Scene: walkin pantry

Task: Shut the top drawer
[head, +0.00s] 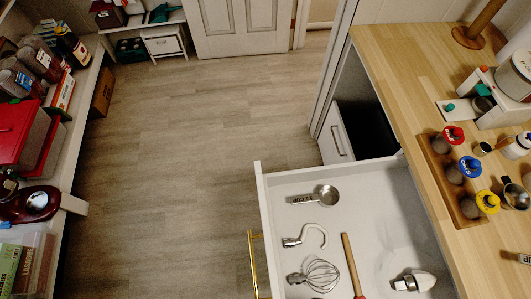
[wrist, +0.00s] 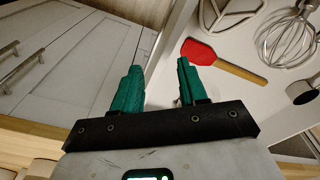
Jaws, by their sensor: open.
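The top drawer (head: 262,200) is pulled far out from under the wooden counter in the head view. Its white walls and light interior show, with a gold handle (head: 253,262) on its front at the left. Inside lie a measuring cup (head: 327,196), a hook (head: 312,236), a whisk (head: 318,275) and a wooden-handled tool (head: 352,265). In the wrist view my gripper (wrist: 159,72) has two green fingers apart with nothing held. The drawer's front edge (wrist: 176,28) runs up between the fingertips in the picture; contact cannot be told. The handle is not visible in the wrist view.
The counter (head: 395,75) holds a wooden rack with several colored-lid jars (head: 463,165). A lower white drawer front (head: 336,133) is beyond the top drawer. Stocked shelves (head: 75,130) line the left. The floor (head: 170,160) between is clear.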

